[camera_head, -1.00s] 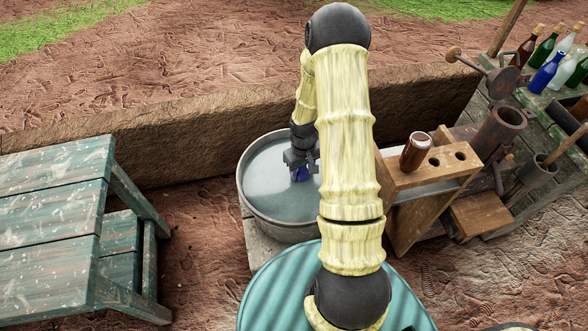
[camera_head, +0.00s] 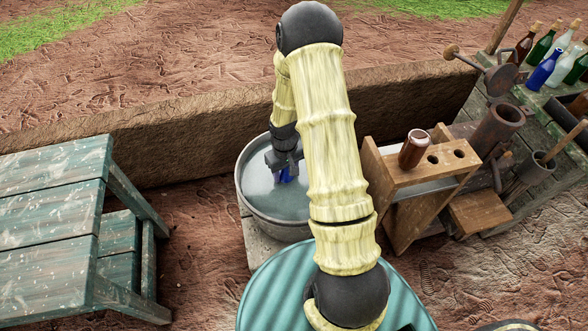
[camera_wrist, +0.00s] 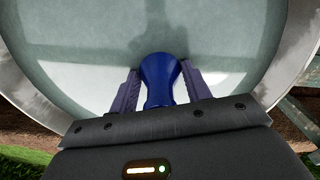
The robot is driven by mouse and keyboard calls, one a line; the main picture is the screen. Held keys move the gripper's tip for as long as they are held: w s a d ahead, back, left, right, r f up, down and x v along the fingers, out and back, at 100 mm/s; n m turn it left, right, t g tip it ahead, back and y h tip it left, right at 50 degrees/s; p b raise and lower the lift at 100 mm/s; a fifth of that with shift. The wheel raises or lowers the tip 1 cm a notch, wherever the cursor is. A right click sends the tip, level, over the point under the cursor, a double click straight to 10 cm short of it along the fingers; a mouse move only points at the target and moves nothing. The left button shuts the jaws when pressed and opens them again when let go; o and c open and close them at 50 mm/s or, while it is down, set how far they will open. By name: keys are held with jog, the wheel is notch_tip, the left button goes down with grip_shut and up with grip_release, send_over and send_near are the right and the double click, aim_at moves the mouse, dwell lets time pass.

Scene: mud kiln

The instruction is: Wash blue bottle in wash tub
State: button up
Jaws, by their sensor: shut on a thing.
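The wash tub (camera_head: 247,205) is a round grey metal tub filled with pale grey-green water. My gripper (camera_head: 284,170) is inside the tub's rim, pointing down at the water. It is shut on the blue bottle (camera_head: 287,175), which shows as a small blue patch below the fingers. In the wrist view the blue bottle (camera_wrist: 158,80) sits between the two fingers, with water (camera_wrist: 150,30) all around. My arm hides the tub's right side, and how deep the bottle sits in the water is unclear.
A wooden rack (camera_head: 400,177) with a brown bottle (camera_head: 414,149) stands right of the tub. A teal corrugated drum top (camera_head: 262,296) is in front. A worn green bench (camera_head: 50,200) is at left. An earth wall (camera_head: 190,140) runs behind. Several bottles (camera_head: 545,70) stand at far right.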

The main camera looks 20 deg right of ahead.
jog(key=shift+w+a, duration=0.1)
jog(key=shift+a, duration=0.25)
jog(key=shift+s+d+p, duration=0.2)
jog(key=shift+d+p, duration=0.05)
jog(key=shift+d, duration=0.75)
jog(key=shift+s+d+p, duration=0.2)
jog(key=shift+d+p, duration=0.05)
jog(key=shift+d, duration=0.75)
jog(key=shift+s+d+p, duration=0.2)
jog(key=shift+d+p, duration=0.05)
jog(key=shift+d, duration=0.75)
jog(key=shift+w+a, duration=0.2)
jog(key=shift+a, duration=0.8)
jog(key=shift+w+a, duration=0.2)
jog(key=shift+a, duration=0.8)
jog(key=shift+w+a, duration=0.2)
jog(key=shift+a, duration=0.8)
